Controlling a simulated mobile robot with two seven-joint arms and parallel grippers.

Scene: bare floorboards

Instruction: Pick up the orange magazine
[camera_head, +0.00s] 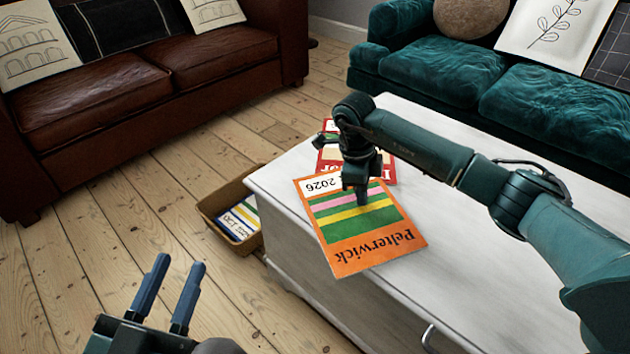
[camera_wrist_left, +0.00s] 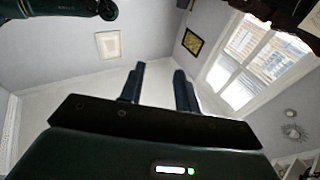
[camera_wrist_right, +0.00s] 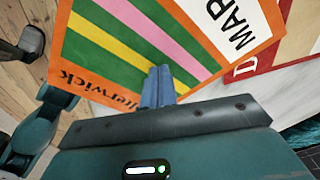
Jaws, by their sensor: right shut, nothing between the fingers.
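The orange magazine (camera_head: 350,255), with green, pink and yellow stripes and the word Pelterwick, lies on the white table, its near left corner jutting past the table edge. My right gripper (camera_head: 362,198) points down over its striped part, fingers shut and empty; whether they touch the cover I cannot tell. The right wrist view shows the magazine (camera_wrist_right: 112,35) beyond the closed fingers (camera_wrist_right: 158,85). My left gripper (camera_head: 178,285) is open and empty over the floor at lower left, and its two parted fingers show in the left wrist view (camera_wrist_left: 158,85).
A red magazine (camera_head: 330,155) lies behind the orange one on the white table (camera_head: 470,285). A wicker basket (camera_head: 212,208) holding magazines stands on the floor left of the table. A brown sofa (camera_head: 120,95) and a teal sofa (camera_head: 440,68) stand behind. The table's right part is clear.

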